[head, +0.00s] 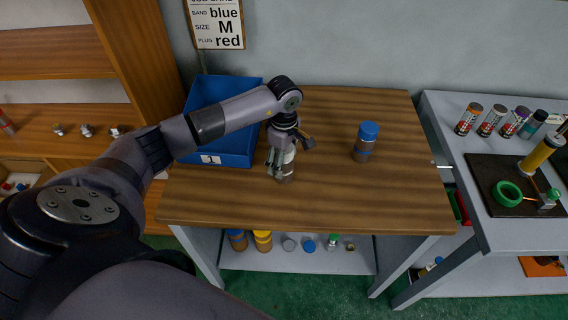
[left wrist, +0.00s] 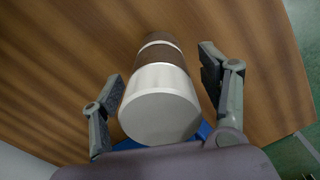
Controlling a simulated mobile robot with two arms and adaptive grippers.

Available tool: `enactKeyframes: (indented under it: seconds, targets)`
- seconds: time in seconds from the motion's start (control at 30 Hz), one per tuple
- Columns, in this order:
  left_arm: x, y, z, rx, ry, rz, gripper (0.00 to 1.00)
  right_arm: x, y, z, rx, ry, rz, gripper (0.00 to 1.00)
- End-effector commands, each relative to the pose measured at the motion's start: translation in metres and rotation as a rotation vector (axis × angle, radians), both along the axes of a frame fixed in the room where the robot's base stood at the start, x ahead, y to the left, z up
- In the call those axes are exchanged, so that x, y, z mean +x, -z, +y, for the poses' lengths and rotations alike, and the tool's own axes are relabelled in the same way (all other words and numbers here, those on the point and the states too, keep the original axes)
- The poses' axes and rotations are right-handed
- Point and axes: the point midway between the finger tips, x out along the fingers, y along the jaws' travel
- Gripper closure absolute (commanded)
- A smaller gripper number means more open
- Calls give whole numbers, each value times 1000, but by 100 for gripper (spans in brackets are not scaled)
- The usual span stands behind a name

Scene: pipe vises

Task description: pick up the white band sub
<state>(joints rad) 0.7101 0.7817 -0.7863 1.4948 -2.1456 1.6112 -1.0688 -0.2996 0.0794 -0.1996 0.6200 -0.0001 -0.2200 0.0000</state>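The white band sub (left wrist: 160,100) is a cylinder with a wide white cap, a brown body and a thin white band. It stands on the wooden workbench (head: 340,205); in the head view the sub (head: 288,172) is partly hidden by my gripper. My left gripper (head: 279,160) is over it, pointing down. In the left wrist view the fingers of the left gripper (left wrist: 162,72) are apart, one on each side of the sub, with a visible gap at the right finger. Contact at the left finger is hard to tell. My right gripper is out of view.
A blue bin (head: 212,92) labelled 1 stands at the back left of the bench. A blue-capped sub (head: 364,143) stands to the right, with clear wood between. A sign (head: 216,25) hangs behind. A grey side table (head: 455,118) with several cans is at the right.

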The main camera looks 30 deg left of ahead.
Motion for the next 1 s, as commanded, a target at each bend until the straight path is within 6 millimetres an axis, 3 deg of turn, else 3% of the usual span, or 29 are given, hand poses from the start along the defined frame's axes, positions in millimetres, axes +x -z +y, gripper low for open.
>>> enactKeyframes:
  seconds: [1.0]
  targets:
    - [0,-1,0,0,-1,0,100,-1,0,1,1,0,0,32]
